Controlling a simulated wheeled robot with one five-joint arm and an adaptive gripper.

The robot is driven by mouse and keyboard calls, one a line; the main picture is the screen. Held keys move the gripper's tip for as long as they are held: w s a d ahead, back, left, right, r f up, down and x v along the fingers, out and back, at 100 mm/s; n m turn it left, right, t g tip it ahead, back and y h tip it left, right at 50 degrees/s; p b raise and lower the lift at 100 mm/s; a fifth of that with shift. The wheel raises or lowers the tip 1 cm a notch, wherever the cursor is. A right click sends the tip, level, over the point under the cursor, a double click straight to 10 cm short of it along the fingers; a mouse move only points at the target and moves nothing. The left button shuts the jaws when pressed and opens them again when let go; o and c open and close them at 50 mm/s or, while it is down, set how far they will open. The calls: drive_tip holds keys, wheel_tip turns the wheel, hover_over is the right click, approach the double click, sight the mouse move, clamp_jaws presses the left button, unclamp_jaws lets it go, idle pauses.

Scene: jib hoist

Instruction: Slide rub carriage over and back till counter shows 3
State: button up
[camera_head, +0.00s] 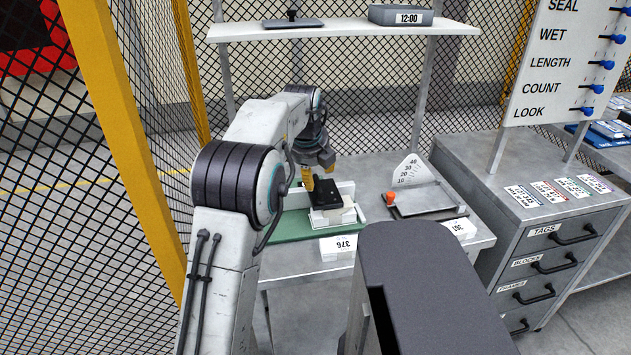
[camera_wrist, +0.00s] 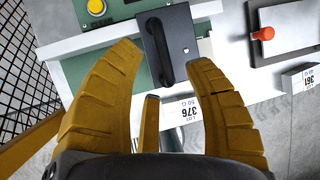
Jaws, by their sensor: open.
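The rub carriage (camera_head: 325,192) is a black block on a white and green fixture at the front of the bench. In the wrist view the carriage (camera_wrist: 181,42) has a dark bar handle (camera_wrist: 158,52) along its top. My gripper (camera_wrist: 162,58) has yellow fingers, spread open, with the handle between the outer two tips; no grip on it shows. In the head view my gripper (camera_head: 308,180) is just above and behind the carriage. I cannot make out a counter reading.
A yellow button (camera_wrist: 97,7) is at the fixture's far left. To the right are a plate with an orange knob (camera_head: 390,197) and a curved scale (camera_head: 411,170). A drawer cabinet (camera_head: 545,250) stands further right. Mesh fencing (camera_head: 60,200) closes the left side.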

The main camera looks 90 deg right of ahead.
sight(316, 182)
drive_tip(key=shift+x, duration=2.15)
drive_tip(key=shift+r, duration=0.1)
clamp_jaws()
drive_tip(key=shift+a, duration=0.1)
